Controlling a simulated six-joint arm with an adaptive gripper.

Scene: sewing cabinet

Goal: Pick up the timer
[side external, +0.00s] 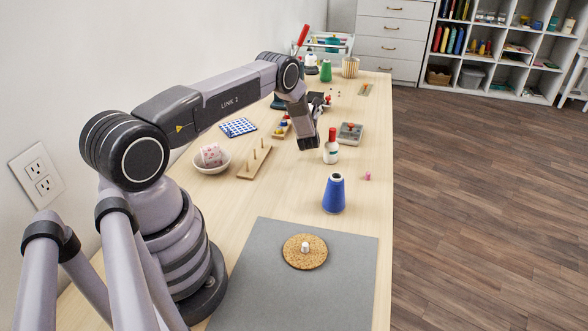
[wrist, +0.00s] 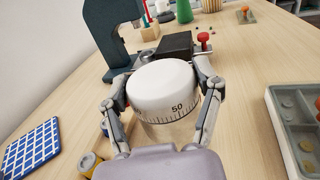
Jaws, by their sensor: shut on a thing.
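The timer (wrist: 163,86) is a white, round-topped cylinder with a dark scale and the number 50. In the wrist view it sits between the two fingers of my gripper (wrist: 163,98), which is shut on it from both sides. There the timer is hidden or too small to make out. I cannot tell whether its base touches the table.
A teal machine (wrist: 108,30) and a black block (wrist: 176,46) stand just beyond the timer. A grey compartment tray (wrist: 277,104) lies to the right. A blue checked piece (wrist: 32,148) lies left. A blue cone (side external: 333,194) and grey mat (side external: 345,260) are nearer the side camera.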

